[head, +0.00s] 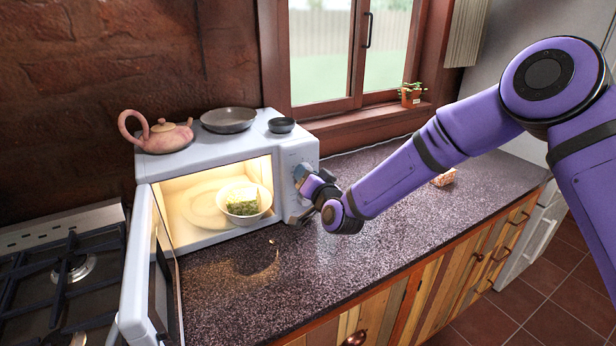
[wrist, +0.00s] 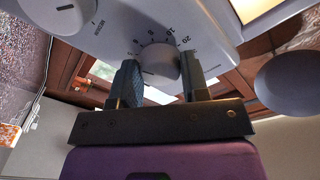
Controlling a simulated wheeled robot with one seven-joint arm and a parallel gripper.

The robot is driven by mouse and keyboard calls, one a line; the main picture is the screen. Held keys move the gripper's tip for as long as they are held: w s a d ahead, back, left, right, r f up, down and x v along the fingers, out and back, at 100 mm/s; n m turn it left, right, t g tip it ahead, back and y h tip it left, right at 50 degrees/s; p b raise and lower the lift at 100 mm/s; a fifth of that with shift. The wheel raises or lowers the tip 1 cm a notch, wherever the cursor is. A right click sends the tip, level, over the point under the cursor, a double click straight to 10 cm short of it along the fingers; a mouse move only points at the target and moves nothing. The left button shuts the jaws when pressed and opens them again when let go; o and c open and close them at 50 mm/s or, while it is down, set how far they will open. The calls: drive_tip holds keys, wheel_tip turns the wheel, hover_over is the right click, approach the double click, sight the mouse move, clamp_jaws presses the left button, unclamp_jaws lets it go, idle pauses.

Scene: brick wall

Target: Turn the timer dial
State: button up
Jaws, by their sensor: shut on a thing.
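The white microwave (head: 230,162) stands on the counter with its door (head: 140,268) swung open to the left. A bowl with food (head: 244,212) sits inside its lit cavity. My gripper (head: 303,178) is at the control panel on the microwave's right front. In the wrist view, my gripper (wrist: 160,74) has one finger on each side of the round timer dial (wrist: 158,63), which has numbers printed around it. The fingers are shut on this dial. A second dial (wrist: 66,14) is at the upper left of the wrist view, apart from the fingers.
A pink teapot (head: 163,134), a grey pan (head: 228,120) and a small dark bowl (head: 281,125) stand on the microwave. A gas stove (head: 60,268) is at left. The speckled counter (head: 330,270) is mostly clear. A potted plant (head: 411,95) stands on the sill.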

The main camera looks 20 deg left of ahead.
drive_tip(key=shift+s+m+g+h, duration=0.1)
drive_tip(key=shift+m+g+h, duration=0.2)
drive_tip(key=shift+m, duration=4.5)
drive_tip(key=o, duration=0.9)
drive_tip(key=shift+r, duration=0.15)
drive_tip(key=v, duration=1)
drive_tip(key=shift+s+d, duration=0.2)
drive_tip(key=shift+d, duration=0.1)
drive_tip(key=shift+r, duration=0.1)
